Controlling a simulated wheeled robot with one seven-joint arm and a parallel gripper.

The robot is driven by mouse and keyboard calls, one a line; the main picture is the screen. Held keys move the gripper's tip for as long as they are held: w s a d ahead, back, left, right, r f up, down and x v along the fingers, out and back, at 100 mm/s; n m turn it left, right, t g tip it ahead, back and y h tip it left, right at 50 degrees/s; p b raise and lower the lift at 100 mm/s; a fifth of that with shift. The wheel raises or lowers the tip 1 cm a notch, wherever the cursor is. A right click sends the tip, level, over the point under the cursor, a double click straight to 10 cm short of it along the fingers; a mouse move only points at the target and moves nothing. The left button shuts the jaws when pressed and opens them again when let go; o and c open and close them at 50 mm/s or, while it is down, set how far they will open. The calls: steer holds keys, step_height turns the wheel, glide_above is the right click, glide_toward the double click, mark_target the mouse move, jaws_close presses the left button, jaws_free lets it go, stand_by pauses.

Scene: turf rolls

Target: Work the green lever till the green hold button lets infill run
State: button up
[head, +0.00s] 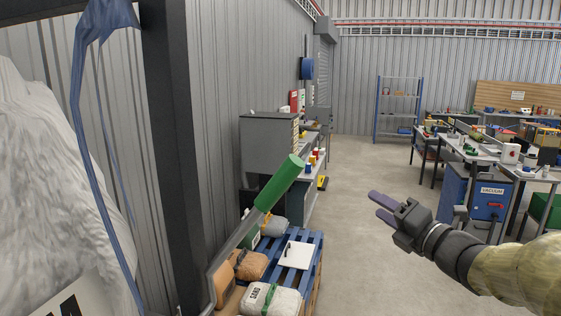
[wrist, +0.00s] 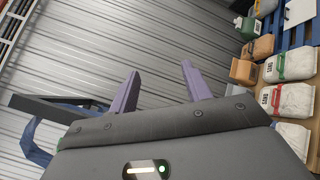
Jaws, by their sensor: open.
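The lever cannot be made out for sure in the wrist view. I see no green hold button in either view.
A blue pallet (head: 312,262) with sacks (head: 270,300) and a clipboard (head: 295,255) stands below the lever. A dark upright post (head: 170,150) and a white bulk bag (head: 45,170) are at the left. A blue vacuum unit (head: 470,200) and benches stand at the right. The middle floor is clear.

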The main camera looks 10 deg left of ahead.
steer(key=s+r+n+g+y+p, duration=0.2)
steer(key=s+r+n+g, duration=0.3)
steer(key=n+g, duration=0.3)
steer(key=s+a+r+n+g+y+p, duration=0.1)
steer(key=s+r+n+g+y+p, duration=0.2)
steer(key=n, duration=1.2)
steer(key=s+r+g, duration=0.2)
steer(key=s+g, duration=0.2)
steer(key=s, duration=0.1)
steer(key=shift+a+g+y, duration=0.2)
steer(key=shift+g+y, duration=0.1)
steer(key=shift+g, duration=0.1)
steer(key=shift+s, duration=0.15)
steer(key=p, duration=0.9)
glide_toward(280, 193)
steer(key=a, duration=0.6)
steer(key=a+r, duration=0.1)
steer(key=a, duration=0.2)
steer(key=shift+r, duration=0.15)
steer(key=shift+a, duration=0.65)
